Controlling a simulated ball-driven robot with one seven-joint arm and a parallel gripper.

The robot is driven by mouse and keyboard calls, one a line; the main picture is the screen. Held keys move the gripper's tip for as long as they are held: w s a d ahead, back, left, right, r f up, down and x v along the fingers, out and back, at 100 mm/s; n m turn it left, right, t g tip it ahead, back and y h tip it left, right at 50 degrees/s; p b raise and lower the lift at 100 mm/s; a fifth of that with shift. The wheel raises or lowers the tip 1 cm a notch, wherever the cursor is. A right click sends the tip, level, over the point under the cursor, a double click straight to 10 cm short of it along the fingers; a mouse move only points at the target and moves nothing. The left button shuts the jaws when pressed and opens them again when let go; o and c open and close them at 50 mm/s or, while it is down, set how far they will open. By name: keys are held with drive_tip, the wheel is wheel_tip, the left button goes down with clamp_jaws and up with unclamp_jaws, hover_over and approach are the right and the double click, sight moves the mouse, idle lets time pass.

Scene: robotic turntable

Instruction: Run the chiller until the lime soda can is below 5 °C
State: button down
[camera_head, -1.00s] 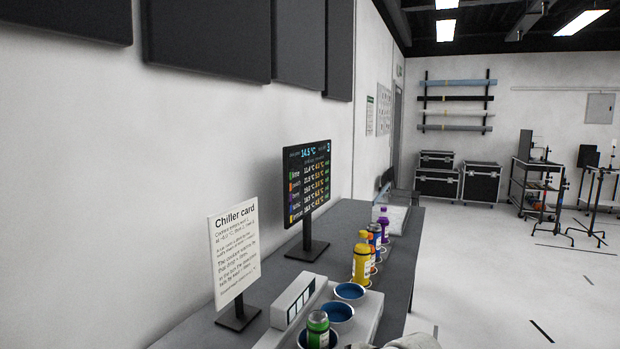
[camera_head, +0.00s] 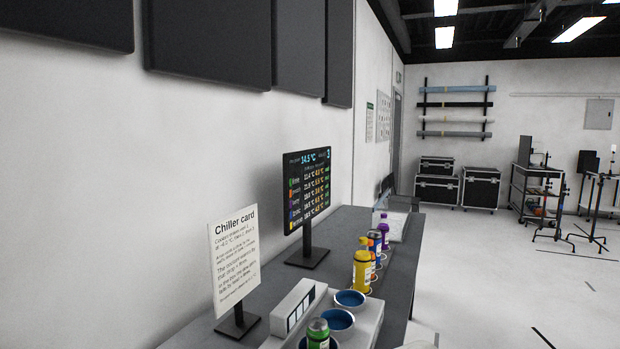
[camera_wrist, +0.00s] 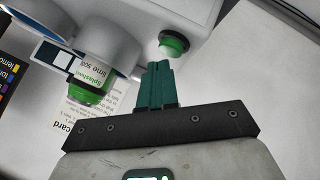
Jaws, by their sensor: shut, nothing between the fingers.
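The lime soda can (camera_head: 318,336) is green with a silver top and stands in the nearest cup of the white chiller (camera_head: 369,319). In the wrist view the can (camera_wrist: 91,84) shows its "lime soda" label left of my gripper (camera_wrist: 158,66). My gripper is shut and empty, its teal fingers together. The monitor (camera_head: 307,190) reads 14.5 °C at the top, above rows of temperatures. The chiller card (camera_head: 234,256) stands to its left.
Two blue-lined cups (camera_head: 350,298) beyond the can look empty. The wall is close on the left; open floor (camera_head: 500,270) lies right.

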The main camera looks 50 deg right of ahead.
drive_tip(key=shift+f, duration=0.15)
idle(0.5)
drive_tip(key=shift+f, duration=0.35)
idle(0.3)
drive_tip(key=shift+r+p, duration=0.5)
drive_tip(key=shift+r, duration=0.05)
wheel_tip(320, 180, up, 6)
drive_tip(key=p, duration=0.6)
idle(1.0)
